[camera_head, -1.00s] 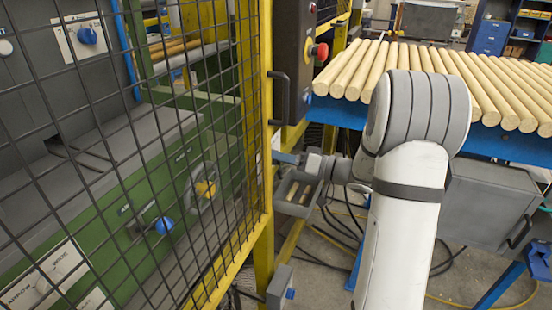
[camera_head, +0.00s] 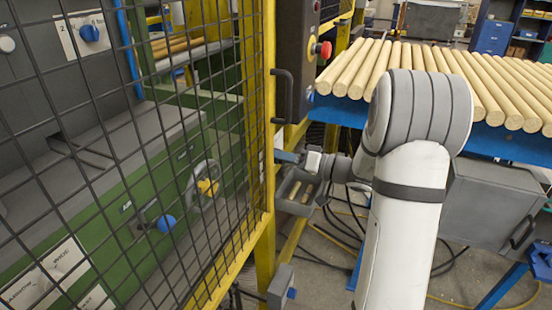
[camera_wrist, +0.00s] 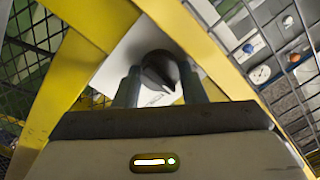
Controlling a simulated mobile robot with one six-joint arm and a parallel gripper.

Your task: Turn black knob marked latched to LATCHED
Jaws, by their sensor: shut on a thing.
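The black knob (camera_wrist: 158,66) sits on a white plate (camera_wrist: 112,72) on the yellow post, in the wrist view. It has a ridge across its face, which lies slanted in the picture. My gripper (camera_wrist: 158,88) has one finger on each side of the knob and is shut on it. In the head view my gripper (camera_head: 290,157) reaches the yellow post of the fence from the right; the knob is hidden there. The lettering on the plate is too small and covered to read.
A black door handle (camera_head: 283,97) and a box with a red button (camera_head: 322,50) are above my gripper. A small grey bin (camera_head: 299,192) hangs just below. The mesh fence (camera_head: 130,150) is to the left. Wooden rods (camera_head: 440,75) lie on a blue rack behind my arm.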

